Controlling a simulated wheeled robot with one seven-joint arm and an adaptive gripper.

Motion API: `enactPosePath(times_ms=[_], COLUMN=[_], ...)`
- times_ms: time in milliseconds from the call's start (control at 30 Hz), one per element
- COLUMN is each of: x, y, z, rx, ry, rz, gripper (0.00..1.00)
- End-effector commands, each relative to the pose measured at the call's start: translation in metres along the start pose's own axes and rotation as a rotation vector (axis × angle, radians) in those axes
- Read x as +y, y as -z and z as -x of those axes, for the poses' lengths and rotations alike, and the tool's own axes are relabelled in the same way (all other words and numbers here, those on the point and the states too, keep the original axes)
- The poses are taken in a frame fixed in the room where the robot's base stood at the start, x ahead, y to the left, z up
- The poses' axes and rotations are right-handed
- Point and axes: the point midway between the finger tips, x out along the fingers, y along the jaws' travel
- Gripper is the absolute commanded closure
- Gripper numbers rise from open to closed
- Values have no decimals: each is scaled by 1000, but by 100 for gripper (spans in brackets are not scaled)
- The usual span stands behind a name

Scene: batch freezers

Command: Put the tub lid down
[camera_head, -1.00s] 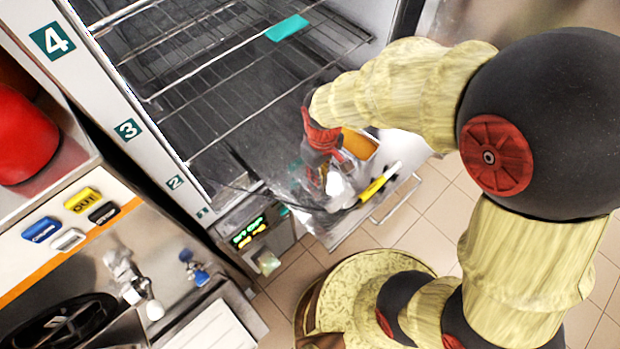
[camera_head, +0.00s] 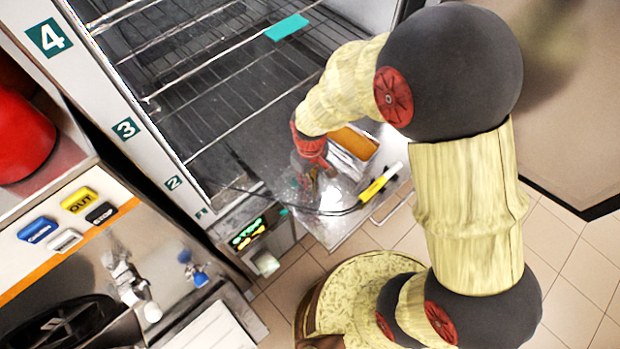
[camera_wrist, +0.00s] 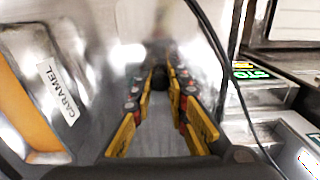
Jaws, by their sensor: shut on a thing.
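My gripper (camera_head: 318,178) is low over the steel shelf at the bottom front of the open cabinet, left of the tub of orange caramel (camera_head: 353,142). In the wrist view my gripper (camera_wrist: 160,88) has its yellow fingers closing around a small dark knob, which I take for the handle of the tub lid (camera_wrist: 159,77). The rest of the lid is clear or blurred, so I cannot tell its edge or whether it touches the shelf. The tub (camera_wrist: 30,105), labelled CARAMEL, stands at the left in the wrist view, its orange filling showing.
A dark cable (camera_head: 325,212) crosses the shelf front. Wire racks (camera_head: 220,80) rise behind, with a teal card (camera_head: 287,27) on one. A lit control panel (camera_head: 250,234) is at the left.

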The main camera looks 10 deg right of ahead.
Motion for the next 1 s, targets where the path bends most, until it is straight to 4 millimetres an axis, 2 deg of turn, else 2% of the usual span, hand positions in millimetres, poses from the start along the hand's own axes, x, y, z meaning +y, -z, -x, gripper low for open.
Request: enactPosePath(times_ms=[67, 100, 400, 767, 867, 1000], x=[0, 0, 0, 0, 0, 0], y=[0, 0, -1, -1, 0, 0], z=[-3, -4, -3, -1, 7, 30], rx=[-1, -1, -1, -2, 1, 3], ry=[0, 0, 0, 0, 0, -1], rz=[0, 0, 0, 0, 0, 0], gripper=[100, 84, 67, 66, 66, 66])
